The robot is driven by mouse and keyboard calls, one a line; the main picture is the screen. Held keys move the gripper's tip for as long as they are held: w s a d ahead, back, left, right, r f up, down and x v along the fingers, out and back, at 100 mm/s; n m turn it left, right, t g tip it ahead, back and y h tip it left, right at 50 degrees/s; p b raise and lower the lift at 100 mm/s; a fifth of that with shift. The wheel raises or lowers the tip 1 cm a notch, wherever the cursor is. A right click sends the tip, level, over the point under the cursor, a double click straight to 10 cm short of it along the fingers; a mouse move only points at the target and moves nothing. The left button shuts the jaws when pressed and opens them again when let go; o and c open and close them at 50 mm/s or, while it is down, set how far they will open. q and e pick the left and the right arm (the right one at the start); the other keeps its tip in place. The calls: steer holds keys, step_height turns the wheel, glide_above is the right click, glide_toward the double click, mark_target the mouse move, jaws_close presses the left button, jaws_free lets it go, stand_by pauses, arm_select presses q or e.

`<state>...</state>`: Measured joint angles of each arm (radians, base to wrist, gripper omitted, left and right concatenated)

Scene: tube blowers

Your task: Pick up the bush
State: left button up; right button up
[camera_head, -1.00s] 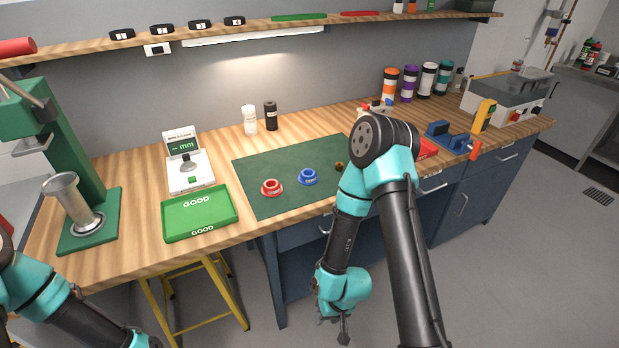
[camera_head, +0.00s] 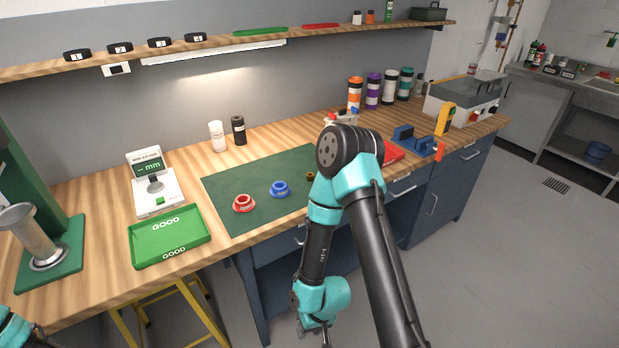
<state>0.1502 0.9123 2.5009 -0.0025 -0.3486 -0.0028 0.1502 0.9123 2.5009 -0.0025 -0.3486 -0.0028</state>
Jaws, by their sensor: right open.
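A small brass-coloured ring, which looks like the bush (camera_head: 310,175), lies on the dark green mat (camera_head: 245,184), partly hidden behind my right arm. A red flanged ring (camera_head: 244,203) and a blue flanged ring (camera_head: 280,189) lie on the same mat to its left. My right gripper (camera_head: 326,338) hangs low in front of the bench, below the bench top and well away from the rings. It is open, and it is small and partly cut off at the picture's lower edge. Only a piece of my left arm shows at the lower left corner; its gripper is out of view.
A green GOOD tray (camera_head: 170,237) and a white gauge (camera_head: 155,186) stand left of the mat. A green press (camera_head: 48,250) stands at far left. A red tray (camera_head: 393,153) and blue vise (camera_head: 412,139) are at right. A yellow stool (camera_head: 188,300) stands below.

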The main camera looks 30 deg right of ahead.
stand_by(0.4)
arm_select(q)
steer(key=o, duration=0.3)
